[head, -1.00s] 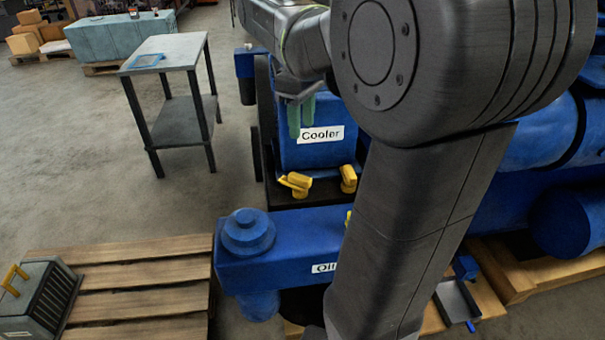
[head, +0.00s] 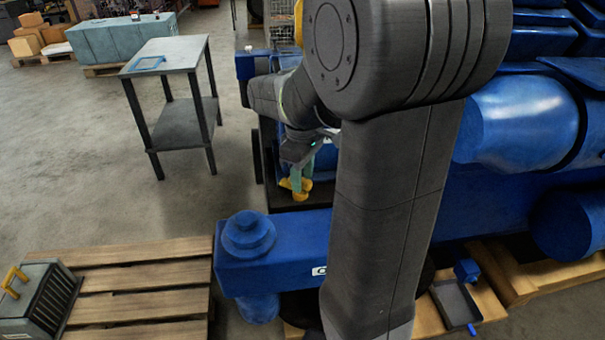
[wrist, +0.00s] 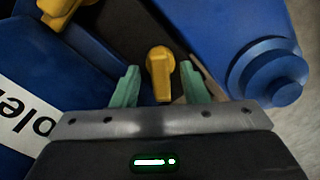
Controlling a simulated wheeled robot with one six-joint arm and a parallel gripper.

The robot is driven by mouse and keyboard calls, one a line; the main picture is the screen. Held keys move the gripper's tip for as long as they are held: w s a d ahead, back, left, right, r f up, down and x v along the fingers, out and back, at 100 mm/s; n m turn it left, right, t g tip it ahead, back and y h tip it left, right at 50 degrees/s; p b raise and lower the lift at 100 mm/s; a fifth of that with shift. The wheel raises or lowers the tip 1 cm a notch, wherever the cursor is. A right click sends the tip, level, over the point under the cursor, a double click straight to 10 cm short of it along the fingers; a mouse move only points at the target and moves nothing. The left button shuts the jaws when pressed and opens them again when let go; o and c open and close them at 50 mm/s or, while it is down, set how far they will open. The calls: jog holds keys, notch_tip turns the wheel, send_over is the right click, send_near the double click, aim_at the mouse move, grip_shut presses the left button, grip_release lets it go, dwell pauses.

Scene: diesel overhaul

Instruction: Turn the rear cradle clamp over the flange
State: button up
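A yellow cradle clamp (wrist: 160,70) stands between the green fingertips of my gripper (wrist: 160,88) in the wrist view. The fingers are apart, with a gap on each side of the clamp. In the head view this clamp (head: 300,197) shows at the foot of the blue cooler, partly hidden by my gripper (head: 302,178). The frames do not label which clamp is the rear one. The flange cannot be made out clearly.
The blue cooler (wrist: 30,95) lies left in the wrist view, close to my gripper. A blue oil unit with a stepped round cap (head: 247,232) stands in front. A grey table (head: 168,56) and a wooden pallet (head: 140,270) are to the left, with open floor between.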

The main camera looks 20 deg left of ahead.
grip_shut()
jog(key=shift+m, duration=0.4)
jog(key=m+p, duration=0.1)
jog(key=m, duration=0.3)
jog(key=shift+s+a+m, duration=0.1)
jog(key=shift+m, duration=0.2)
jog(key=m+p, duration=0.1)
jog(key=m, duration=0.3)
jog(key=shift+s+a+m, duration=0.1)
jog(key=shift+m, duration=0.3)
grip_release()
